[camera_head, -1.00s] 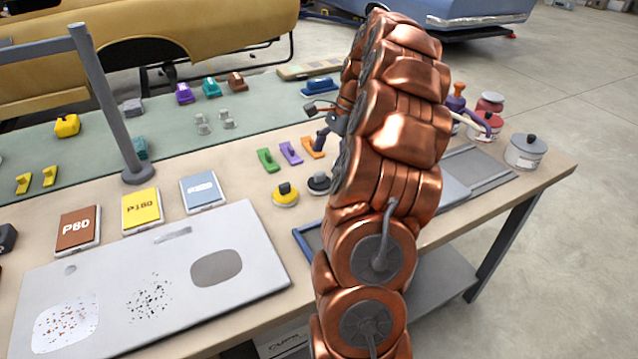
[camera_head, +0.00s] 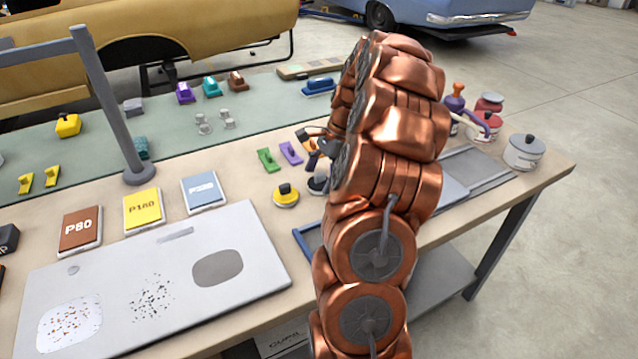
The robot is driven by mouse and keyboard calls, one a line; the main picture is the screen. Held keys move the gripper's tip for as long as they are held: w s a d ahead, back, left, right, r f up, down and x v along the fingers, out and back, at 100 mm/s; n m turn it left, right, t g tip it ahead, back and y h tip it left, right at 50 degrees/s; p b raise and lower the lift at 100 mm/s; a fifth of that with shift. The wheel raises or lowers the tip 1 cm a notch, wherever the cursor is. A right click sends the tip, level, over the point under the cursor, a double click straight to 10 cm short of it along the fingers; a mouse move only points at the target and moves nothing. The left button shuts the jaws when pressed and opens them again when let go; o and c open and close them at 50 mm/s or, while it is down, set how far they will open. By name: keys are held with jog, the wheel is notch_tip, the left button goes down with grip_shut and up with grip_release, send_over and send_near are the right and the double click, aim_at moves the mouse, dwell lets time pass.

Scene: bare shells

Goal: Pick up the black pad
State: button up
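The black pad (camera_head: 317,185) is a small round disc with a knob on the wooden table, just right of the round yellow pad (camera_head: 285,195). My copper arm hides part of its right side. My gripper (camera_head: 308,148) shows small and partly hidden at the left edge of my arm, above and behind the black pad in the picture. Its fingers look spread apart, with nothing seen between them. It appears apart from the pad.
Green (camera_head: 267,160) and purple (camera_head: 291,152) tools lie close behind the pads. A grey panel (camera_head: 240,240) covers the front left. A blue-edged tray (camera_head: 305,240) is partly behind my arm. Cans (camera_head: 524,152) stand at the right, and a grey post (camera_head: 110,110) at the left.

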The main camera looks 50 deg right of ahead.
aim_at(319, 173)
jog(key=c, duration=1)
jog(key=shift+c, duration=0.2)
jog(key=shift+r, duration=0.25)
jog(key=shift+c, duration=0.7)
notch_tip(319, 173, up, 8)
jog(key=shift+f+b, duration=0.15)
jog(key=shift+b, duration=0.4)
grip_shut()
jog(key=shift+r, duration=0.95)
jog(key=shift+c, duration=1.1)
grip_release()
grip_shut()
